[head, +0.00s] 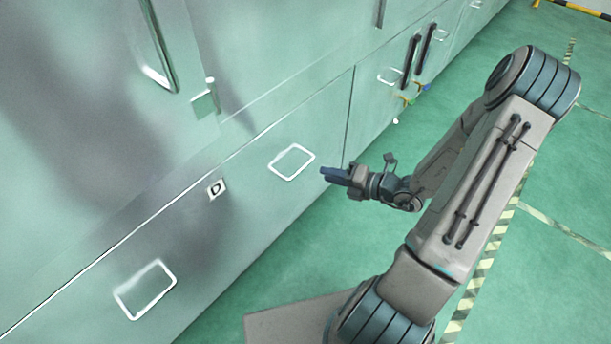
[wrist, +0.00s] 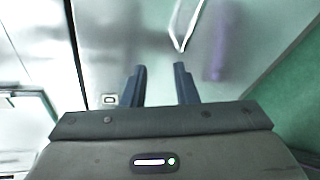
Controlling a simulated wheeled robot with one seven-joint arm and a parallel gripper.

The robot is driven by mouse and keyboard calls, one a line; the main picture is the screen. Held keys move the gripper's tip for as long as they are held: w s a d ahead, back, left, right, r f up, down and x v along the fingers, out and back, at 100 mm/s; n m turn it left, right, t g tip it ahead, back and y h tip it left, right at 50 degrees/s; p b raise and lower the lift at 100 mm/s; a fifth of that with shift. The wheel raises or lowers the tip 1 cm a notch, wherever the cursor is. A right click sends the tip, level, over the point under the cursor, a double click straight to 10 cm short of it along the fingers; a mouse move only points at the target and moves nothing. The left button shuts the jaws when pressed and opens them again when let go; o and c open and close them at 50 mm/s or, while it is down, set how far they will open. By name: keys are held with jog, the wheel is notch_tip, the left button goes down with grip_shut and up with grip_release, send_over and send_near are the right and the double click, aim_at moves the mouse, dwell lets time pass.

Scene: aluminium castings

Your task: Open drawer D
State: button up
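Drawer D (head: 235,220) is a wide, pale green metal front low in the cabinet wall, marked with a white "D" label (head: 217,189). It looks shut and flush. It has two white rectangular loop handles, a right one (head: 302,169) and a left one (head: 155,300). My gripper (head: 323,173) is just right of the right handle, apart from it, with its fingers pointing toward the front. In the wrist view my gripper (wrist: 158,80) is open and empty, and a white loop handle (wrist: 194,25) lies beyond the fingertips, slightly right.
A long vertical handle (head: 160,50) and a small bracket (head: 205,98) are on the panels above. Dark bar handles (head: 411,60) are on units further along. Green floor (head: 480,300) with a striped line is open to the right.

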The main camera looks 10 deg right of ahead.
aim_at(305, 164)
jog(key=w+d+f+m+t+h+b, duration=0.1)
jog(key=d+f+m+t+h+b, duration=0.15)
jog(key=f+m, duration=0.35)
jog(key=shift+y, duration=0.35)
jog(key=x, duration=0.4)
jog(key=b+x, duration=0.1)
jog(key=x, duration=0.3)
jog(key=b+x, duration=0.1)
jog(key=x, duration=0.4)
jog(key=shift+w+d+r, duration=0.2)
jog(key=shift+w+r, duration=0.05)
jog(key=shift+w, duration=0.1)
jog(key=shift+c, duration=0.3)
jog(key=shift+d, duration=0.1)
grip_shut()
